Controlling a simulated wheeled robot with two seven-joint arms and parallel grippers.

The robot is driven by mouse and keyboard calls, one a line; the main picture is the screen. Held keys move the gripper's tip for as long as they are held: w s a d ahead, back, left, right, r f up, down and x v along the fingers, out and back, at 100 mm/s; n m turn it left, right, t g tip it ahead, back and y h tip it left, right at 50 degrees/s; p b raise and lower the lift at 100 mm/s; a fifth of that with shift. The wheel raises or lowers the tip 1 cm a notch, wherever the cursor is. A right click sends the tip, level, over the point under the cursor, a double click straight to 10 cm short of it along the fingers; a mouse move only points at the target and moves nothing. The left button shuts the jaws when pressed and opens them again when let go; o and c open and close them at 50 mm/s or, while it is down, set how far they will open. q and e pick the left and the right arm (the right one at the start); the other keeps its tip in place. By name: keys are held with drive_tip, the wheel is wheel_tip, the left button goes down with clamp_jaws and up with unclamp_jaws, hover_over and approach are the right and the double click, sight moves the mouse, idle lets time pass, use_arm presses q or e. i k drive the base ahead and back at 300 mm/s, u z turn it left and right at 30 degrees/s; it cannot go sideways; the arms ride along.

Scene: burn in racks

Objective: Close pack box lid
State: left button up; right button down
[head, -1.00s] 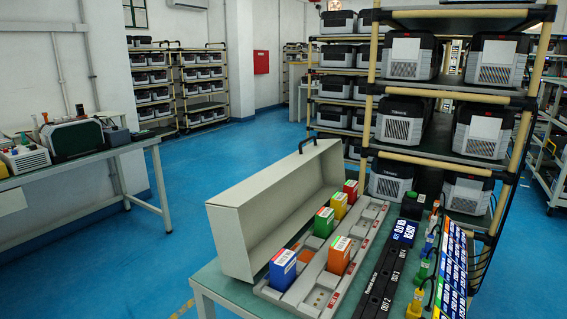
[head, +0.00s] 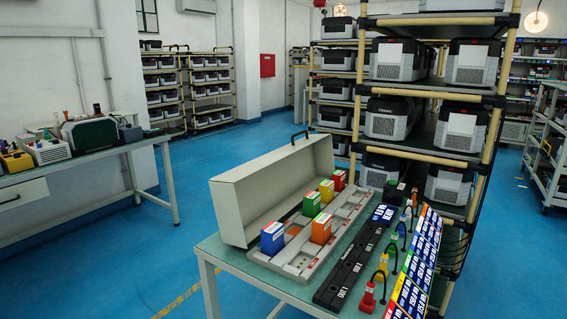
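In the base sit a blue pack (head: 272,238), an orange pack (head: 321,229), a green pack (head: 311,204), a yellow pack (head: 326,191) and a red pack (head: 339,180). Neither of my grippers shows in the head view.
A black strip marked OUT (head: 345,270) lies right of the base. Beyond it are coloured plugs (head: 367,298) and a slanted label board (head: 419,262). A rack of grey units (head: 388,117) stands behind the table. Blue floor (head: 150,240) is clear at left.

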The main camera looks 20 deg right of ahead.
sight(257, 193)
drive_tip(key=u, duration=0.75)
drive_tip(key=i, duration=3.05)
drive_tip(key=z, duration=0.8)
